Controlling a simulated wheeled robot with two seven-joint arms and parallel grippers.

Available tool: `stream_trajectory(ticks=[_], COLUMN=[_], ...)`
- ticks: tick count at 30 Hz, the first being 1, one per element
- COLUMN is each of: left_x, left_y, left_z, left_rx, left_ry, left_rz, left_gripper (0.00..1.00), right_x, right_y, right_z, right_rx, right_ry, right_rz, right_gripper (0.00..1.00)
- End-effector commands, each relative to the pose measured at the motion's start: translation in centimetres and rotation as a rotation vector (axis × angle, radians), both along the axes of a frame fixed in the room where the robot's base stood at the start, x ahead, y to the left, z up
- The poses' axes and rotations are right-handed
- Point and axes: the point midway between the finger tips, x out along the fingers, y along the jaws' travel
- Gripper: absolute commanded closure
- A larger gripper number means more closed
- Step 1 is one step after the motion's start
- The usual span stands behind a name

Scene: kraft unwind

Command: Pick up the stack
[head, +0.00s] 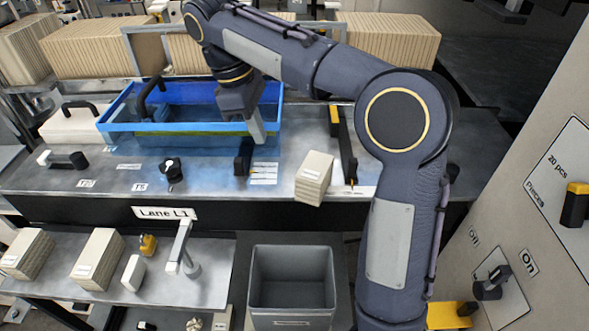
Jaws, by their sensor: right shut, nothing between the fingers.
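A small beige stack of kraft sheets (315,178) with a white label sits at the front edge of the grey machine table (215,185), slightly tilted. Two similar stacks lie on the lower shelf at the left, one at the far left (28,254) and one beside it (98,258). Which stack is meant cannot be told. My right gripper (259,138) is shut and empty, pointing down by the front right of the blue tray, behind and left of the stack on the table. My left gripper is not in view.
The blue-rimmed tray (115,127) has a black handle. Black posts stand near the table stack. A grey bin (290,282) is below, beside the lower shelf (205,285). A panel with switches (545,200) stands at the right. Large kraft stacks (95,48) line the back.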

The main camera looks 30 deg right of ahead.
Motion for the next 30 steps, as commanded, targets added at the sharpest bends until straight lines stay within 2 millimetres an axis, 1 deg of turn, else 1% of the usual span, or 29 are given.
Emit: stream_trajectory(ticks=[5,12,16,18,22,25,30], left_x=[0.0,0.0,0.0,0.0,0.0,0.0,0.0], left_y=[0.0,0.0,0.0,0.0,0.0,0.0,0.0], left_z=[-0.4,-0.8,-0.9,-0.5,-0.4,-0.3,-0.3], left_rx=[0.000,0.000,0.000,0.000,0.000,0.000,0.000], left_ry=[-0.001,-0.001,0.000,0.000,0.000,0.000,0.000], left_rz=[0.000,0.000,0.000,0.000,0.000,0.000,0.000], left_gripper=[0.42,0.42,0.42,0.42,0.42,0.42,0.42], right_x=[-0.4,-1.3,-1.7,-2.4,-3.5,-3.9,-4.1], right_y=[-0.5,-1.5,-2.0,-3.0,-4.2,-4.8,-5.0], right_z=[-2.2,-7.2,-9.7,-9.3,-9.3,-9.4,-9.4], right_rx=[-0.001,-0.002,-0.002,-0.001,-0.001,0.000,0.000], right_ry=[0.007,0.008,0.006,0.000,0.001,0.002,0.002], right_rz=[0.002,-0.001,-0.002,-0.005,-0.003,-0.002,-0.001], right_gripper=[1.00,1.00,1.00,1.00,1.00,1.00,1.00])
